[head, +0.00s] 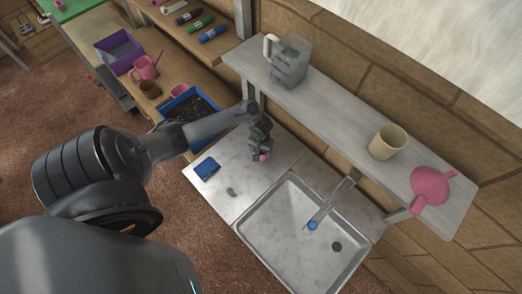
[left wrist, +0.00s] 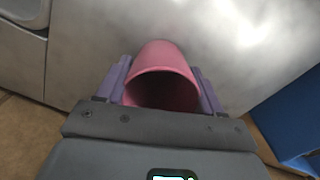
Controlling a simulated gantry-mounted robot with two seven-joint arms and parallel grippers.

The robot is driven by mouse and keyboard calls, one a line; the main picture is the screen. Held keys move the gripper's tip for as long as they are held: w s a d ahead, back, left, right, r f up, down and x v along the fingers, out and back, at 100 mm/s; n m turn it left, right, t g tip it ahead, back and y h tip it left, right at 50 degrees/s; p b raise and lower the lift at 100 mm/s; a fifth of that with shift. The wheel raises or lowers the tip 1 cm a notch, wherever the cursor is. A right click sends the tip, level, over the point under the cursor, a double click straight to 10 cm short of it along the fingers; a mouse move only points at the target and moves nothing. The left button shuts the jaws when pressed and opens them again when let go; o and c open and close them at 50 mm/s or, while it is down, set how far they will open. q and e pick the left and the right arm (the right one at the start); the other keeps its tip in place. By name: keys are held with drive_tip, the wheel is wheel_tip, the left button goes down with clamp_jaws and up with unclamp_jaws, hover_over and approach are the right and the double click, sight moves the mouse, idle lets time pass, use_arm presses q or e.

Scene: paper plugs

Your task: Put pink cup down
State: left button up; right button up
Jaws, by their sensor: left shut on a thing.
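The pink cup (left wrist: 160,75) is held between the two purple fingers of my left gripper (left wrist: 160,92), its dark open mouth facing the left wrist camera. In the head view, my left gripper (head: 261,151) is over the back of the grey counter (head: 222,187), left of the sink, and only a small pink part of the cup (head: 264,156) shows. The counter is close behind the cup in the left wrist view. I cannot tell whether the cup touches it. My right gripper is not in view.
The sink (head: 300,235) with its tap (head: 330,203) is to the right. A blue sponge-like block (head: 207,168) lies on the counter. A shelf (head: 340,120) above holds a grey jug (head: 289,62), beige cup (head: 388,142) and pink funnel-like vessel (head: 431,187). A blue soil tray (head: 190,107) stands left.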

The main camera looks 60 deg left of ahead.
use_arm(q)
drive_tip(key=shift+f, duration=0.15)
drive_tip(key=o, duration=1.1)
drive_tip(key=shift+r+p, duration=1.05)
drive_tip(key=shift+r, duration=1.85)
